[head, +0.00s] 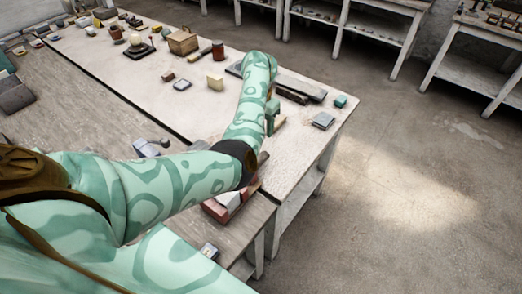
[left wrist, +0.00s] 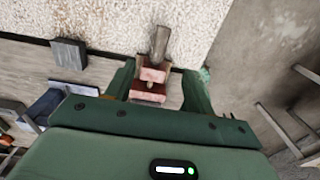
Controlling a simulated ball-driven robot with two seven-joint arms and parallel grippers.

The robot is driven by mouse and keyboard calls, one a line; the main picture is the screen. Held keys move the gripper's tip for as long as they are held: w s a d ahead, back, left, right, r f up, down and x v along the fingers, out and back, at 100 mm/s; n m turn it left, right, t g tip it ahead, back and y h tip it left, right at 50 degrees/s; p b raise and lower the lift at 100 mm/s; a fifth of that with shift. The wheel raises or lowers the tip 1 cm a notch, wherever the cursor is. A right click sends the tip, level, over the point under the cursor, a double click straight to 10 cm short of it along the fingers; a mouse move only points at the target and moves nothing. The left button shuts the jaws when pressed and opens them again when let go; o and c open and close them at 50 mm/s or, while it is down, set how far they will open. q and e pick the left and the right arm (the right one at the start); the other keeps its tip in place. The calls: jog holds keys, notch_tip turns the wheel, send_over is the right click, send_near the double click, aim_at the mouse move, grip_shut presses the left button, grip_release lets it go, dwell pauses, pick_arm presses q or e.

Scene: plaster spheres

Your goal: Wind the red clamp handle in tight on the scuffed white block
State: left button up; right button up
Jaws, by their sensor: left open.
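The scuffed white block (head: 229,200) sits between reddish parts of the clamp (head: 214,210) at the near corner of the bench, partly hidden by my left arm. A grey-brown bar (head: 263,158) sticks out past my elbow, towards the pale table. In the left wrist view the reddish clamp parts (left wrist: 152,75) show between and beyond my fingers, with the grey-brown bar (left wrist: 158,42) above them. I cannot tell which part is the handle. My left gripper (head: 272,118) is open and empty, pointing down; its spread fingers also show in the left wrist view (left wrist: 157,88). My right gripper is out of view.
The pale table (head: 200,118) holds a yellowish block (head: 215,82), dark bars (head: 292,95), a small teal block (head: 340,101) and a grey block (head: 323,121). A grey-blue tool (head: 151,147) lies on the wooden bench. Open floor (head: 410,180) is at the right.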

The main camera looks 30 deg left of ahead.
pick_arm(q)
jog(key=f+b, duration=0.2)
jog(key=f, duration=0.5)
jog(key=f+b, duration=0.3)
jog(key=f, duration=0.3)
jog(key=shift+s+d+f, duration=0.1)
jog(key=shift+d+f, duration=0.1)
jog(key=shift+f, duration=0.15)
jog(key=shift+f+b, duration=0.35)
jog(key=shift+f, duration=0.35)
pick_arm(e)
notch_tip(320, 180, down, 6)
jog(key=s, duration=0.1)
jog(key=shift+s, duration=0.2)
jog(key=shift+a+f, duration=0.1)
pick_arm(q)
jog(key=shift+c, duration=0.9)
jog(key=c, duration=0.8)
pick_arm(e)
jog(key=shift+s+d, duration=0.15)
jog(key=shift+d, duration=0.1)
